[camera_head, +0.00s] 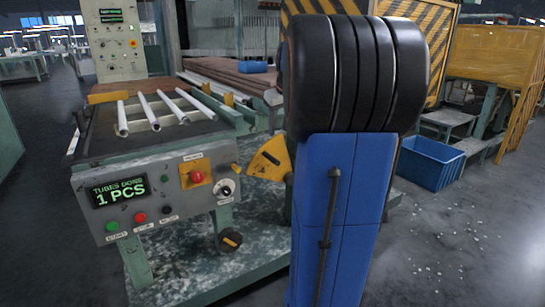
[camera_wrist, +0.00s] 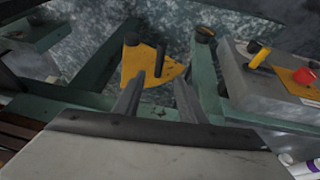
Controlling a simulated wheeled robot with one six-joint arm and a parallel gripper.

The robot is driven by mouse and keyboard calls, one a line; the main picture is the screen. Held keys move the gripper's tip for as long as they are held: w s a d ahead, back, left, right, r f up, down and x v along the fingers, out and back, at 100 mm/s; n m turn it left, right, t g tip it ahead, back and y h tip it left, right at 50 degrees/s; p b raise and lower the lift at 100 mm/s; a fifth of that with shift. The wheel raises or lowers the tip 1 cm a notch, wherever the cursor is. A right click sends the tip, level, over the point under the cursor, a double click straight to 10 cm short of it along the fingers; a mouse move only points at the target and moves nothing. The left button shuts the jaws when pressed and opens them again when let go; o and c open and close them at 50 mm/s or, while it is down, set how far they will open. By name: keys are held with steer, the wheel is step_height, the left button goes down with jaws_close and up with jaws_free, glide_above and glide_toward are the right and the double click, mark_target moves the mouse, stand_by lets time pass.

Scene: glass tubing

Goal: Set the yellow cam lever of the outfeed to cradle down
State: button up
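The yellow fan-shaped cam piece (camera_head: 268,160) stands at the right side of the outfeed, partly hidden by my blue arm in the head view. In the wrist view the yellow piece (camera_wrist: 133,66) lies ahead of my gripper, with a dark upright bar (camera_wrist: 160,61) at its right part. My gripper (camera_wrist: 160,80) is open and empty, its two dark fingers spread to either side below the bar. I cannot tell whether the fingers touch anything. My gripper is hidden in the head view. The cam's setting cannot be read.
The outfeed control box (camera_head: 150,190) has a red button (camera_head: 197,177), a black dial (camera_head: 226,187) and a small yellow handle (camera_wrist: 260,57). A dark knob (camera_head: 230,240) sits below. Glass tubes (camera_head: 147,110) lie on the outfeed top. A blue crate (camera_head: 428,163) stands right.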

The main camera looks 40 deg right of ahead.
mark_target(273, 157)
steer(key=x, duration=1.5)
steer(key=shift+f, duration=0.25)
jaws_close()
